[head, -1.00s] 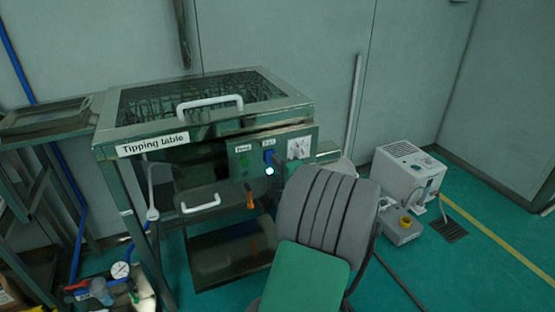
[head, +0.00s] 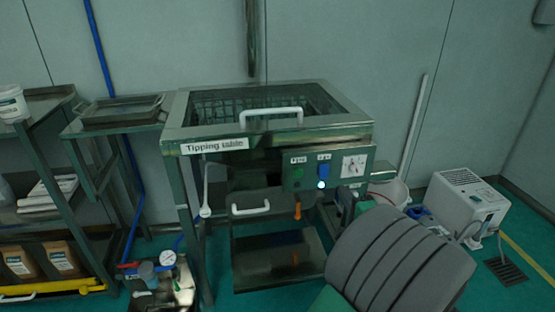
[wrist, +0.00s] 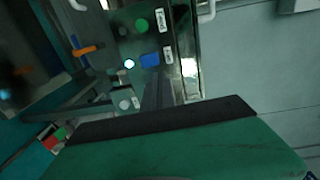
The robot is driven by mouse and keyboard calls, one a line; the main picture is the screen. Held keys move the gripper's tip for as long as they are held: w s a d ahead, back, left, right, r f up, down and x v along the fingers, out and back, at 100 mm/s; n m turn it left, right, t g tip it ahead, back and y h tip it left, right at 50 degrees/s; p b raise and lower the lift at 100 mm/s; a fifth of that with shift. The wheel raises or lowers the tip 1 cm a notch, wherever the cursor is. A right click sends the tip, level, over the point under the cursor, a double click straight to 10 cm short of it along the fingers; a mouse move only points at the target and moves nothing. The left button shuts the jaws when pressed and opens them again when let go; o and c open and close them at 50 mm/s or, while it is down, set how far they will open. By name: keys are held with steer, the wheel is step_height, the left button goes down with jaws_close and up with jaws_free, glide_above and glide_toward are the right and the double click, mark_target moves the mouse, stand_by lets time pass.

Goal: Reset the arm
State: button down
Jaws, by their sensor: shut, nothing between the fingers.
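My gripper (wrist: 158,88) shows in the wrist view as narrow dark fingers held together beyond a black edge and a green housing. It is shut and empty. Behind it is the control panel (wrist: 150,22) with green and blue buttons and a lit white lamp. The machine, labelled "Tipping table" (head: 215,146), stands behind the arm. Its control panel (head: 310,172) is left of and above the arm.
A steel shelf (head: 55,118) with pouches and a white tub stands at the left. A white box unit (head: 466,203) stands on the floor at the right. An orange-handled valve (wrist: 84,50) is near the panel.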

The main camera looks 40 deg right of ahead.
steer(key=w+a+r+n+g+y+p, duration=0.3)
steer(key=w+a+n+p, duration=0.35)
steer(key=a, duration=0.55)
steer(key=w+a+r+n+g+y+p, duration=0.2)
steer(key=w+a+n+y+p, duration=0.4)
steer(key=a, duration=0.5)
steer(key=s+a+r+n+g+p, duration=0.3)
steer(key=s+a+r+n+p, duration=0.2)
steer(key=a, duration=0.3)
steer(key=s+a+r+n+g+h+p, duration=0.1)
steer(key=s+a+r+n+g+p, duration=0.3)
steer(key=s+a+r+n, duration=0.1)
steer(key=s+a+n, duration=0.1)
steer(key=s+a, duration=0.1)
steer(key=a, duration=0.1)
steer(key=shift+r+p, duration=0.25)
steer(key=shift+p, duration=0.15)
steer(key=c, duration=2.2)
jaws_free()
